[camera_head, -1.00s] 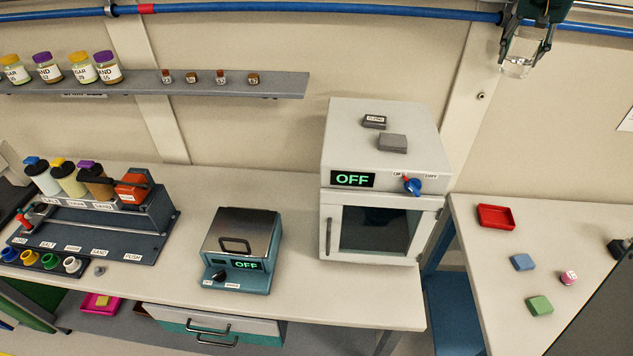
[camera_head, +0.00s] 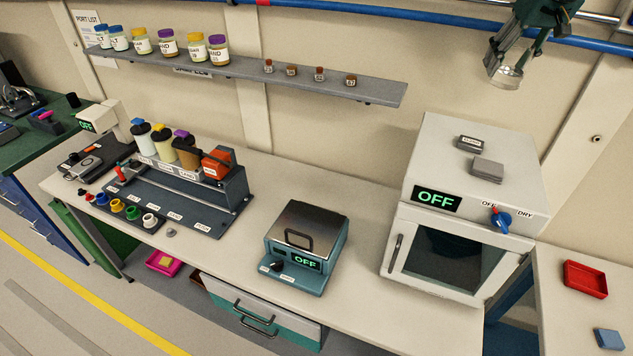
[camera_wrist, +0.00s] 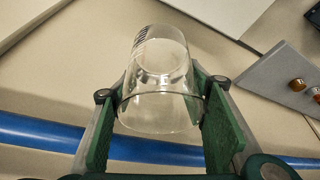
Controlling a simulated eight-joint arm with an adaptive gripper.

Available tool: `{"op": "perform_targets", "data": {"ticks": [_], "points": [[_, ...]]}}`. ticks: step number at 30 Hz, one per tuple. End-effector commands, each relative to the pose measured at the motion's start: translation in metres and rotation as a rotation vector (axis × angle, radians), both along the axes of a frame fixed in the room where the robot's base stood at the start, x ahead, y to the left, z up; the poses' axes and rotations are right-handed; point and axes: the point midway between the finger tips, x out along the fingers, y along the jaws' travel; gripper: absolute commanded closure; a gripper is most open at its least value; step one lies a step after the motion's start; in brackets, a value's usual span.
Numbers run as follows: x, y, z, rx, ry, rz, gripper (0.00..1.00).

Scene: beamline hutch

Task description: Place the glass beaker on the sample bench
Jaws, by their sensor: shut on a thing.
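The clear glass beaker (camera_wrist: 160,75) is between the green finger pads of my gripper (camera_wrist: 158,115) in the wrist view, with the fingers shut on its sides. In the head view my gripper (camera_head: 503,62) is high at the upper right, and the beaker (camera_head: 506,76) hangs below it in the air, in front of the wall. The sample bench is not named by any label I can read. A long pale bench (camera_head: 372,215) runs along the wall below, and another pale bench top (camera_head: 560,325) is at the lower right.
A white oven (camera_head: 455,190) reading OFF stands below my gripper. A teal heating device (camera_head: 305,245), a dosing rack (camera_head: 180,195) and a wall shelf (camera_head: 370,95) with jars are to its left. A blue pipe (camera_head: 420,30) runs along the wall. Bare bench lies between the device and oven.

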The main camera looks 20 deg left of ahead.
Motion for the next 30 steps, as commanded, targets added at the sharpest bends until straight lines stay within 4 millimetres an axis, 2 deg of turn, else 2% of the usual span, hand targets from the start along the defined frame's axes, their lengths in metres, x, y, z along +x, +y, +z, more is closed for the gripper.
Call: {"op": "perform_targets", "data": {"ticks": [1, 3, 16, 23, 30], "points": [[-0.003, 0.02, -0.004, 0.001, 0.0, 0.04, 0.71], [-0.007, 0.044, -0.006, 0.0, 0.0, 0.097, 0.71], [-0.046, 0.187, -0.015, 0.0, -0.001, 0.417, 0.71], [-0.069, 0.258, -0.009, 0.001, 0.0, 0.55, 0.71], [-0.093, 0.329, 0.005, 0.001, 0.001, 0.649, 0.71]]}}
